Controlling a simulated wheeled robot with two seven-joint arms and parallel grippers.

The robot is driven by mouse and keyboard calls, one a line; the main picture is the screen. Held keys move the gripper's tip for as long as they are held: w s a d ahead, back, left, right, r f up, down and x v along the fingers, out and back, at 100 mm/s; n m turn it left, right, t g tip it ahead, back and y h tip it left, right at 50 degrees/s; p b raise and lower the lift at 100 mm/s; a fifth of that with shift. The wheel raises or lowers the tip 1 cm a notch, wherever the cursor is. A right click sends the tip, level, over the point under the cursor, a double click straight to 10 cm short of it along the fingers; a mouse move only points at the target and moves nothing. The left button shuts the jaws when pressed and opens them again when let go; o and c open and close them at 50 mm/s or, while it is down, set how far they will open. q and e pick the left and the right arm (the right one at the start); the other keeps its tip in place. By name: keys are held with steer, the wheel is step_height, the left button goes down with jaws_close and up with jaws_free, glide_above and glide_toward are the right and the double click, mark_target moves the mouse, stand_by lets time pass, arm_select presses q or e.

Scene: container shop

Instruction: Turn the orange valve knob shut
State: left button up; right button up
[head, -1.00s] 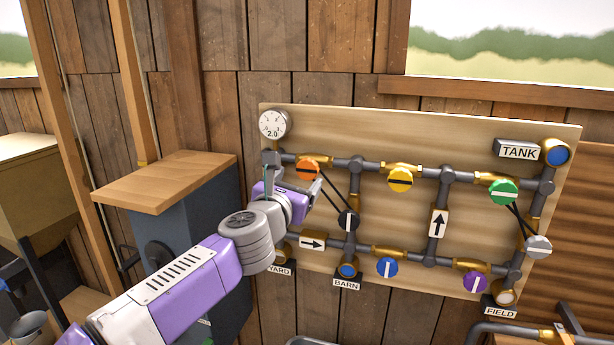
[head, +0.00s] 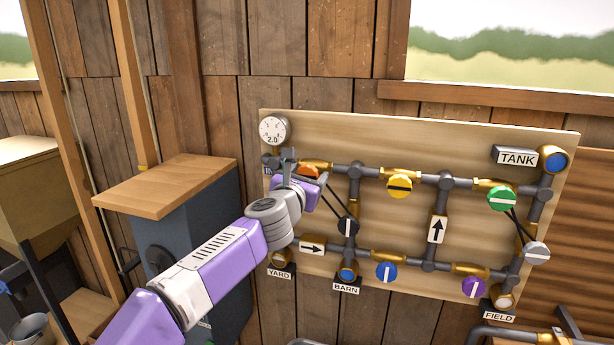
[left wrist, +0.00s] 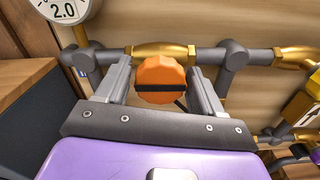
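The orange valve knob (left wrist: 160,80) sits on a brass valve body (left wrist: 163,51) in the upper pipe of the board, and a dark stripe runs level across its face. In the head view the orange knob (head: 309,171) is partly hidden behind my left gripper (head: 305,175). In the left wrist view my left gripper (left wrist: 160,85) is open, with one finger on each side of the knob. A gap shows between the knob and each finger. My right gripper is in neither view.
A gauge (head: 272,130) reading 2.0 is up and left of the knob. A dark knob (head: 348,226), linked to the orange one by a rod, is below right. A yellow knob (head: 399,187) is further right. A blue-grey cabinet (head: 190,240) stands left of the board.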

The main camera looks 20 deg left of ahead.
arm_select(q)
steer(key=c, duration=0.8)
steer(key=shift+m, duration=0.4)
steer(key=m+p, duration=0.2)
steer(key=m, duration=0.2)
steer(key=m+p, duration=0.1)
steer(key=m, duration=0.3)
steer(key=shift+m, duration=0.3)
steer(key=m+p, duration=0.2)
steer(key=m, duration=0.2)
steer(key=shift+m+p, duration=0.8)
steer(key=shift+m, duration=1.4)
